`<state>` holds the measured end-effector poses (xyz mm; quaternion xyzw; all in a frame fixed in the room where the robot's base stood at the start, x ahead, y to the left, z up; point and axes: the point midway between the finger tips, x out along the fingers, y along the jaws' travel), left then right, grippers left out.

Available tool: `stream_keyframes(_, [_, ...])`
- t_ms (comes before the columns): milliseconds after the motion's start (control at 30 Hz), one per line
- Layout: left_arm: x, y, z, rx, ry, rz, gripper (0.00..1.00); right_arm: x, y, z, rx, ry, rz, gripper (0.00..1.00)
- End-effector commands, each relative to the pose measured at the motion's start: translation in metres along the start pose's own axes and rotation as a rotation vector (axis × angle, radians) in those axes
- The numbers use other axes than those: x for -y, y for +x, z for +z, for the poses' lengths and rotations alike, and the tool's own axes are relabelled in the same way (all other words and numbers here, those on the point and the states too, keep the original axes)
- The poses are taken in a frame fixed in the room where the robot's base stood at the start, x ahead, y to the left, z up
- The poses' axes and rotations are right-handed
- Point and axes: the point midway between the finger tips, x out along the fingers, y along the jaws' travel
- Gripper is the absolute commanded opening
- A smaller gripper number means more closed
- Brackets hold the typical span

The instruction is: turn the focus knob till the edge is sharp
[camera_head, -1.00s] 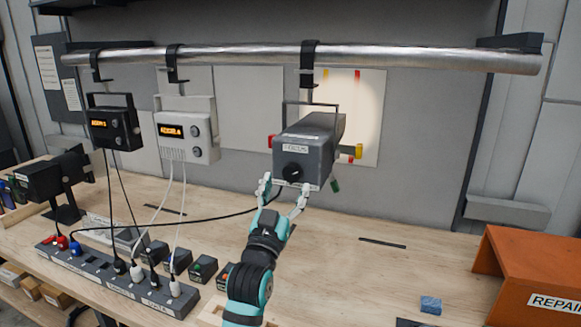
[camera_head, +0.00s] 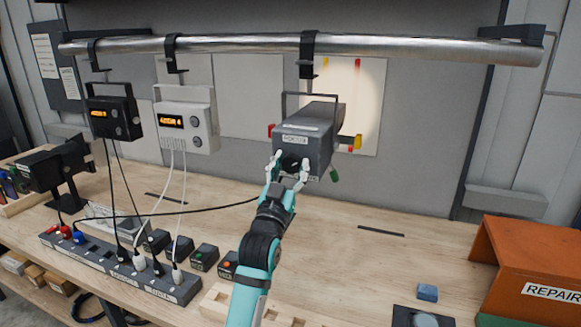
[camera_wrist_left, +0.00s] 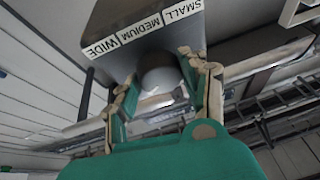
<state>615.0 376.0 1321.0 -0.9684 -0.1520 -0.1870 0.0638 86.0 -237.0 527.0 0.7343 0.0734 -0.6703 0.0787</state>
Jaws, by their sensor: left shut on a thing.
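A grey spotlight (camera_head: 318,125) hangs from the metal pipe, with a label above the knob on its front. My left gripper (camera_head: 290,166) is at that front face, its fingers closed around the knob, which they mostly hide. In the left wrist view the gripper (camera_wrist_left: 162,95) holds the round knob (camera_wrist_left: 160,75) between its fingers, under a strip reading SMALL, MEDIUM, WIDE. A bright patch of light (camera_head: 352,88) falls on the pale sheet behind; its rim looks rather soft, and the spotlight covers part of it. My right gripper is not in view.
A black unit (camera_head: 112,120) and a white unit (camera_head: 186,122) with displays hang left on the pipe (camera_head: 230,44). A power strip (camera_head: 120,268) with cables lies on the bench. An orange repair box (camera_head: 530,265) and blue block (camera_head: 427,292) are right. The bench centre-right is clear.

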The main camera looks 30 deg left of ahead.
Motion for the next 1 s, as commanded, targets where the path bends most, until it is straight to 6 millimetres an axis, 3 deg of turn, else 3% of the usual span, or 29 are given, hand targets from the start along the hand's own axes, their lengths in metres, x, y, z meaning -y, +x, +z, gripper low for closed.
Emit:
stream_keyframes(200, [0.0009, 0.0000, 0.0001, -0.002, 0.030, 0.010, 0.12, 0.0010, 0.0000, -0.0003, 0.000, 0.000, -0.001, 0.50])
stream_keyframes(600, [0.0011, 0.0004, -0.0001, -0.030, 0.310, 0.125, 0.12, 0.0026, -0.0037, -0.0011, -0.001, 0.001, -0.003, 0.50])
stream_keyframes(933, [0.0006, 0.0002, 0.0002, -0.031, 0.324, 0.131, 0.12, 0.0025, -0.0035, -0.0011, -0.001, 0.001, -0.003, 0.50])
stream_keyframes(967, [0.0006, 0.0002, 0.0002, -0.031, 0.324, 0.131, 0.46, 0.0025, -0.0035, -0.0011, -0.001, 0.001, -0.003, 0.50])
stream_keyframes(1000, [0.0006, 0.0002, 0.0002, -0.031, 0.324, 0.131, 0.51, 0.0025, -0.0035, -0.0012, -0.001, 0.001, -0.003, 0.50])
